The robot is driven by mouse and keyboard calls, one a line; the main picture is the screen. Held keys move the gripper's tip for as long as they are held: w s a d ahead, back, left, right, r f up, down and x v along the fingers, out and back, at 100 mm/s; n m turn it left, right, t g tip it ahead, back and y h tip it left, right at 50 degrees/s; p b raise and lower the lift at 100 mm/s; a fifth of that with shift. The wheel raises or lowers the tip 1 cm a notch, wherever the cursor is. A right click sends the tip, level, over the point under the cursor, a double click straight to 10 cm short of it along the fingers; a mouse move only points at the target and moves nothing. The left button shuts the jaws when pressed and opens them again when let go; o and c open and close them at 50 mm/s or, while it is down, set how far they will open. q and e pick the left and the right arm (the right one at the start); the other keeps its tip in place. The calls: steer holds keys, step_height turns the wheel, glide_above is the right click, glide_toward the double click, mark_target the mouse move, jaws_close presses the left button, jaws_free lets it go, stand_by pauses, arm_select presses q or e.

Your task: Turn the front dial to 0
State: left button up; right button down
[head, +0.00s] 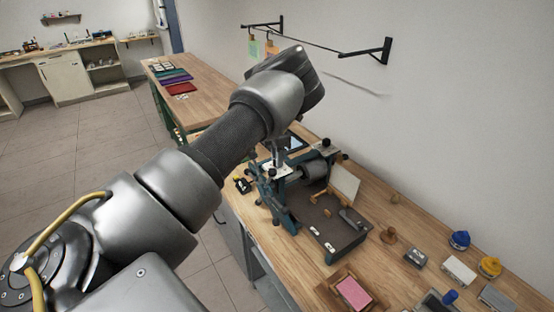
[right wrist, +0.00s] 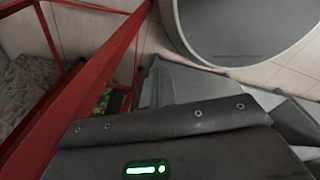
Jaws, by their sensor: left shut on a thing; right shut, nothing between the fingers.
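The blue-grey machine (head: 277,195) stands on the wooden bench, with a dark roller (head: 314,171) and a dark flat bed (head: 325,222). My left arm reaches across the view and bends down over the machine. My left gripper (head: 277,157) is mostly hidden behind my own forearm. It is at the machine's upper near end, above a pale plate, and is shut on what appears to be the front dial. The dial's face and its mark cannot be read. My right gripper's fingers do not show in either view.
The wooden bench (head: 415,285) carries a pink pad in a wooden tray (head: 354,293), a blue-topped pot (head: 459,240), a yellow-topped pot (head: 489,267) and small blocks. A wall rail (head: 310,42) is behind my left arm. A red frame (right wrist: 75,95) is close in the right wrist view.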

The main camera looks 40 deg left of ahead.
arm_select(q)
steer(key=n+b, duration=0.1)
steer(key=n, duration=0.2)
steer(key=shift+n, duration=0.4)
steer(key=n, duration=0.4)
steer(key=shift+n, duration=0.3)
steer(key=n+b, duration=0.1)
steer(key=n, duration=0.4)
steer(key=shift+s, duration=0.1)
steer(key=n, duration=0.4)
steer(key=shift+d+n+t, duration=0.1)
steer(key=shift+n+t, duration=0.2)
steer(key=shift+n, duration=0.1)
steer(key=n, duration=0.4)
steer(key=shift+n, duration=0.3)
steer(key=n, duration=0.4)
steer(key=shift+n+y, duration=0.3)
steer(key=n, duration=0.5)
steer(key=shift+n, duration=1.8)
